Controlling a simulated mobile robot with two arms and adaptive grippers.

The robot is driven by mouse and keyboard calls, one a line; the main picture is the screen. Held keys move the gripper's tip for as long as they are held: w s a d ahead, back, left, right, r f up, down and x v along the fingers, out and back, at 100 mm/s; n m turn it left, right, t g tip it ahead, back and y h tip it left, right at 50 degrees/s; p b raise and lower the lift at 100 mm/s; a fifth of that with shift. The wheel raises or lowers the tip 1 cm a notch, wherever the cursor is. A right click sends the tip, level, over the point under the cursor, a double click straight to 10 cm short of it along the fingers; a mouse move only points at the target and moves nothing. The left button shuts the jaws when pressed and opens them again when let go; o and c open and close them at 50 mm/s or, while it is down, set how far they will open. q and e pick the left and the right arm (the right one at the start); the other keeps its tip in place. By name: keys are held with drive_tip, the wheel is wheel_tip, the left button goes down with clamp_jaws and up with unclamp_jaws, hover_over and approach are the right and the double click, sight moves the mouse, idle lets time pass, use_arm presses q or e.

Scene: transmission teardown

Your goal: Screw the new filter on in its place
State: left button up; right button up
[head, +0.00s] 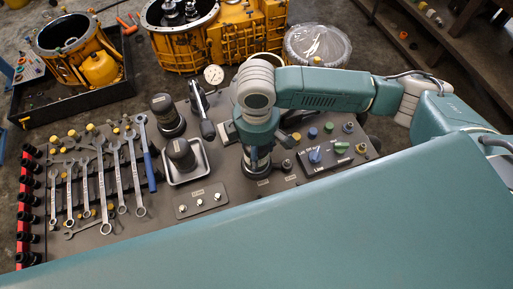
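A dark cylinder with a rounded top, which looks like a filter (165,109), stands upright on the bench. A similar dark cylinder (181,150) stands in a small white tray (202,176). I cannot tell which of the two is new. My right arm reaches in from the right, and its gripper (257,169) points down over the bench, right of the tray. The wrist hides the fingers and whatever is under them, so I cannot tell whether it is open or shut. My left gripper is not in view.
Several wrenches (119,172) lie on the bench at left, beside a row of black sockets (28,217). A dial gauge (213,75) stands behind the tray. A control panel (337,153) is right of my gripper. Yellow gearbox housings (230,38) stand beyond the bench.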

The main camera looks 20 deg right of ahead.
drive_tip(key=o, duration=2)
